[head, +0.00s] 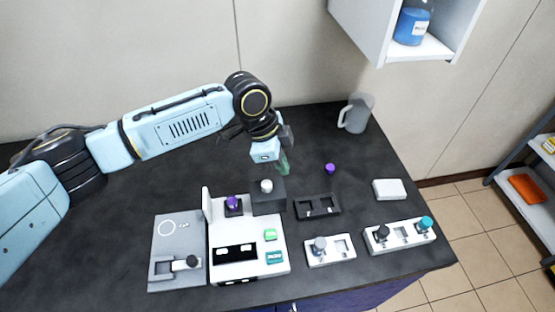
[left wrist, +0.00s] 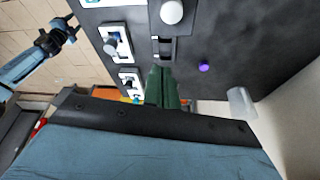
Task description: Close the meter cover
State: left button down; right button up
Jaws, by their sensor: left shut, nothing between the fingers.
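The white meter (head: 222,268) stands at the front of the dark bench, with a dark display window and two green buttons. A thin white panel (head: 207,204), which looks like its cover, stands upright at the meter's back left corner. My left gripper (head: 284,163) is shut and empty, above the bench behind and to the right of the meter. Its green fingers (left wrist: 161,88) are together in the left wrist view. My right gripper (left wrist: 68,30) shows small at the upper left of that view; its jaw state is unclear.
A grey box with a white knob (head: 266,186) and a black two-slot holder (head: 318,207) lie near my left gripper. A purple cap (head: 330,168), a white block (head: 389,189) and a jug (head: 356,113) are farther right. A grey panel (head: 170,226) adjoins the meter's left side.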

aim_at(280, 190)
pick_arm(q)
jog(key=f, duration=0.2)
jog(key=f+p, duration=0.1)
jog(key=f, duration=0.1)
jog(key=a+f, duration=0.1)
jog(key=f, duration=0.1)
jog(key=shift+a+f+p, duration=0.1)
jog(key=shift+f+p, duration=0.2)
jog(key=shift+p, duration=0.05)
jog(key=shift+w+a, duration=0.1)
jog(key=shift+a, duration=0.1)
jog(key=shift+f, duration=0.1)
